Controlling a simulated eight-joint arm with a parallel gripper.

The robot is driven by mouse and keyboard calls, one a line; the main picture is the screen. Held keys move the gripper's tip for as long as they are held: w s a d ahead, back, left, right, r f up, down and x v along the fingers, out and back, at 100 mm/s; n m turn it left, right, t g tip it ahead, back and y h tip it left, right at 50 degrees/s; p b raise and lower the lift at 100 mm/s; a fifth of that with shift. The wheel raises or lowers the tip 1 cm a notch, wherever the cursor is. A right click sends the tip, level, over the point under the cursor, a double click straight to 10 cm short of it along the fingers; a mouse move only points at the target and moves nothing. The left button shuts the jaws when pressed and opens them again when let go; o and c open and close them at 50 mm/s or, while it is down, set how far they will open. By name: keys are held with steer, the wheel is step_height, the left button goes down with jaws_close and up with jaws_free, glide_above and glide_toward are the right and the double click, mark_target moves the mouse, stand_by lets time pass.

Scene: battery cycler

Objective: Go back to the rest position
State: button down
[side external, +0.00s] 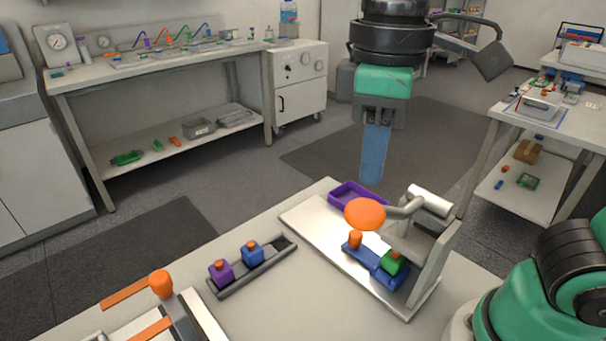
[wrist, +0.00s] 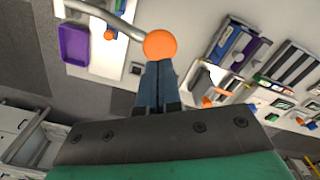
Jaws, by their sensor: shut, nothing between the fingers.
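My gripper (side external: 374,178) hangs above the back of the near workbench in the side external view, with its blue fingers pointing down. The fingers are together with nothing between them. In the wrist view the closed blue fingers (wrist: 154,68) reach up to the picture of an orange ball. That orange ball knob (side external: 365,214) sits on the metal lever of the cycler fixture (side external: 432,260), in front of and below the fingertips in the side external view. The fixture holds a blue holder (side external: 375,265) with a green block (side external: 393,262). Whether the fingertips touch the knob is unclear.
A purple tray (side external: 352,193) lies behind the fixture. A dark rack (side external: 222,287) with a purple block (side external: 221,272) and a blue block (side external: 252,251) stands to the left. An orange-handled device (side external: 160,284) is at front left. Other benches stand further off.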

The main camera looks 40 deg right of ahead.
steer(key=shift+r, duration=0.85)
steer(key=w+d+f+m+t, duration=0.6)
steer(key=d+f, duration=0.3)
steer(key=f, duration=0.4)
steer(key=shift+w+d+t, duration=0.3)
steer(key=shift+w+t, duration=0.3)
steer(key=shift+w, duration=0.25)
